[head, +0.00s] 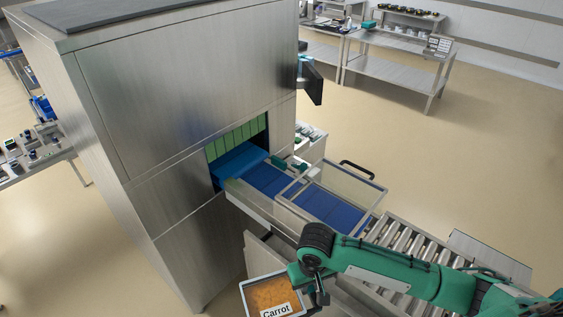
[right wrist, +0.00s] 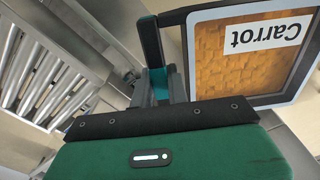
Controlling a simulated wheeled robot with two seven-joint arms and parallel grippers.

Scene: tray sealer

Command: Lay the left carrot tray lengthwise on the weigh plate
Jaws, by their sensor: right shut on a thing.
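The carrot tray (head: 244,297) is a rectangular light-rimmed tray with an orange top and a white "Carrot" label, at the bottom of the head view. It also shows in the right wrist view (right wrist: 282,98), at the upper right, with its label upside down. My right gripper (head: 318,288) is shut on the tray's near-side rim; its dark fingers (right wrist: 163,62) meet the tray's edge in the wrist view. The tray hangs in the air over the floor, beside the machine's lower part. I cannot clearly identify the weigh plate. My left gripper is out of view.
A large steel sealer (head: 180,90) fills the left, with a blue belt (head: 268,180) coming out through green strips. A clear guard (head: 350,178) stands over the belt. A roller conveyor (head: 402,243) runs to the right, next to a flat grey panel (head: 488,254).

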